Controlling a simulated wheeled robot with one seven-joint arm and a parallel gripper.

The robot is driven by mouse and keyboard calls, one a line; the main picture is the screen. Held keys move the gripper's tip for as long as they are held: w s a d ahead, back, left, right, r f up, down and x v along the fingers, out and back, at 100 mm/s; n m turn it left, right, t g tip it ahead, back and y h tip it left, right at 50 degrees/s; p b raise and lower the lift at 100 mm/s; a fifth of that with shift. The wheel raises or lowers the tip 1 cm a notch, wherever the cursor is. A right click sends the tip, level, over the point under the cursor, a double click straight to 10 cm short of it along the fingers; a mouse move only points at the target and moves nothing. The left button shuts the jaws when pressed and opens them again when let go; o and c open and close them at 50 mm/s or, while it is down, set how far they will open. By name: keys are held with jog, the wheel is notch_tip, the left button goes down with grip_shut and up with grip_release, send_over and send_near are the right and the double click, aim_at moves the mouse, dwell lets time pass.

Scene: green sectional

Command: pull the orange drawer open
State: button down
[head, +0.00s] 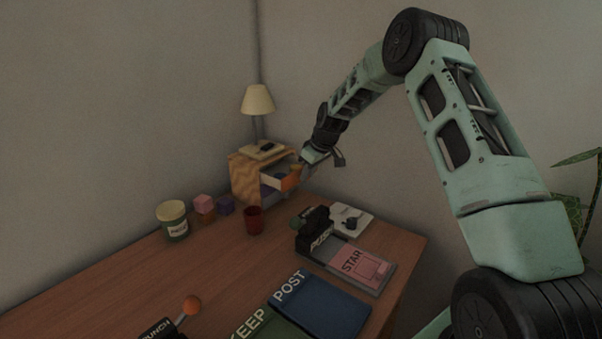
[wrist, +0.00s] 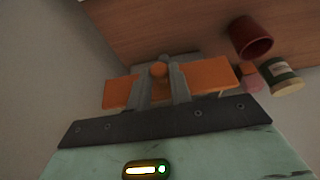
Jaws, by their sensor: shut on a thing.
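The orange drawer front (head: 289,183) stands out from the small wooden cabinet (head: 243,179) at the back of the table. The drawer's pale side shows between them, and something purplish shows inside, too small to make out. My gripper (head: 303,168) is at the drawer front. In the wrist view its two fingers (wrist: 160,73) are on either side of the knob, shut on it.
A red cup (head: 253,221) stands in front of the cabinet, near the drawer. A labelled jar (head: 173,220) and small blocks (head: 204,206) are to the left.

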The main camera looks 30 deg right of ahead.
jog(key=shift+s+d, duration=0.2)
jog(key=shift+s, duration=0.4)
jog(key=c, duration=1.3)
grip_release()
jog(key=shift+o, duration=0.2)
jog(key=shift+r, duration=0.1)
jog(key=b+v, duration=0.1)
jog(key=v, duration=1.6)
jog(key=shift+s+r, duration=0.1)
